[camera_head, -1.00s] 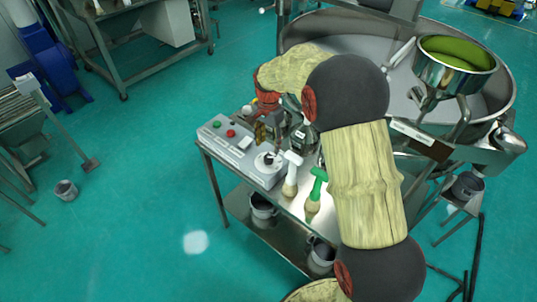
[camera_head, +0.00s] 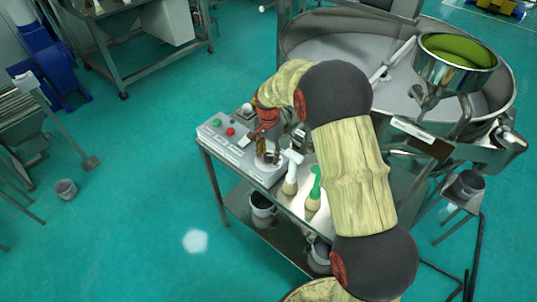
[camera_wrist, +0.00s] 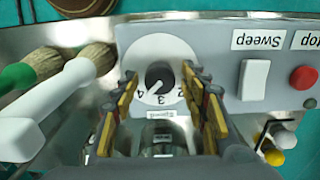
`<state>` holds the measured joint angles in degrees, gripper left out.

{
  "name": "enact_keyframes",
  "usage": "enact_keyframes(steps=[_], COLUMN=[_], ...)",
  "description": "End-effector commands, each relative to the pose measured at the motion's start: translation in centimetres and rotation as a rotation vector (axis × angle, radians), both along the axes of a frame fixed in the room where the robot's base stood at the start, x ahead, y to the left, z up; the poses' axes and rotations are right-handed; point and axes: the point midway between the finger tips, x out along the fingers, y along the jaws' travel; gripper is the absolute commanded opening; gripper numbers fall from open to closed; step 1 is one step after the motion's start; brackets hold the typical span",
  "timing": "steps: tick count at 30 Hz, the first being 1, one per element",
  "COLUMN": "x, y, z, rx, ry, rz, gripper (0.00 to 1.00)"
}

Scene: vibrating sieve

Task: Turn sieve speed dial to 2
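The speed dial is a black knob (camera_wrist: 159,75) on a round white plate (camera_wrist: 152,53) with numbers, on the grey control box. Its white pointer line aims to the lower left in the wrist view, about between the 4 and the 3. The 2 lies further right on the plate. My gripper (camera_wrist: 160,77) is open, with one finger on each side of the knob and visible gaps between. In the head view my gripper (camera_head: 267,150) is over the near right end of the control box (camera_head: 228,152), partly covering the dial.
A white switch labelled Sweep (camera_wrist: 255,79) and a red button (camera_wrist: 303,78) sit beside the dial. The large round sieve (camera_head: 330,48) is behind my arm.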

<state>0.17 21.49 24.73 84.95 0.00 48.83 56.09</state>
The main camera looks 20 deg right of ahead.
Motion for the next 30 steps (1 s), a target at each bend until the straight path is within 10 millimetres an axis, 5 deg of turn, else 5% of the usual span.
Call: enact_keyframes(steps=[20, 30], x=[0.03, 0.04], y=[0.01, 0.01], z=[0.04, 0.08], rx=[0.001, 0.0], ry=[-0.001, -0.001], rz=[0.0, 0.055], gripper=[0.04, 0.04])
